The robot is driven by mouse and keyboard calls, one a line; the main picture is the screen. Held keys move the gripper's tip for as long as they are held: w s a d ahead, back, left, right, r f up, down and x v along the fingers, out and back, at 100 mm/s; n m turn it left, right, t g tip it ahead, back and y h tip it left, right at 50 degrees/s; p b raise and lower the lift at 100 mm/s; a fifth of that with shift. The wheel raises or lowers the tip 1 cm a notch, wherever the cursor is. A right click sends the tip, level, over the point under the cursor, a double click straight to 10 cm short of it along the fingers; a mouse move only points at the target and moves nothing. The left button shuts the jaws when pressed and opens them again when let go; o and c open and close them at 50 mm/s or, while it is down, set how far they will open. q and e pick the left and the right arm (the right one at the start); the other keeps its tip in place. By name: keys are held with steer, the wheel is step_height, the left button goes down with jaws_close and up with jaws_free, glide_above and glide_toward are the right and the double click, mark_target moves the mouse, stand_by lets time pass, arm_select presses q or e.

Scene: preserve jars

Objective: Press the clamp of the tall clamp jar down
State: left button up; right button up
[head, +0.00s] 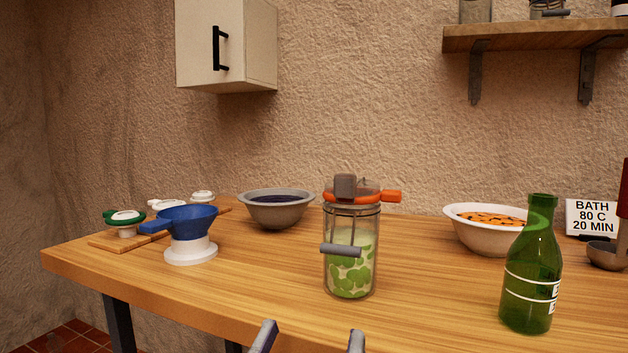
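The tall clamp jar (350,272) stands upright near the middle of the table, a clear glass jar with green pieces inside. An orange ring with a tab (390,196) sits at its top, with a grey-brown block (345,186) above it. Thin wire rods run down the front to a grey clamp bar (341,250), in front of the glass at about mid-height. Whether the bar touches the glass is unclear. Two spread fingertips of one gripper, apparently my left gripper (309,338), show at the bottom edge, open and empty, in front of the jar. My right gripper is not visible.
A green bottle (532,270) stands right of the jar. A white bowl (485,240) and a grey bowl (276,212) stand farther back. A blue funnel (187,221) on a white base and a board with lids (110,241) are left. The wood around the jar is clear.

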mark_target(341, 254)
arm_select(q)
steer(key=x, duration=0.3)
steer(key=p+x, duration=0.1)
steer(key=x, duration=0.6)
steer(key=shift+s+d+r+p, duration=0.15)
steer(key=shift+r+p, duration=0.15)
steer(key=shift+w+d+r, duration=0.1)
steer(key=shift+w+d, duration=0.05)
steer(key=shift+w, duration=0.45)
steer(key=c, duration=1.2)
steer(key=shift+o, duration=0.2)
steer(key=b, duration=0.1)
steer(key=f+b, duration=0.1)
steer(key=b, duration=0.1)
steer(key=shift+w+f+t, duration=0.1)
steer(key=shift+w+t, duration=0.2)
steer(key=shift+t, duration=0.1)
steer(key=shift+r+b, duration=0.25)
steer(key=shift+b, duration=0.05)
steer(key=shift+r, duration=0.15)
steer(key=o, duration=1.2)
steer(key=shift+c, duration=0.2)
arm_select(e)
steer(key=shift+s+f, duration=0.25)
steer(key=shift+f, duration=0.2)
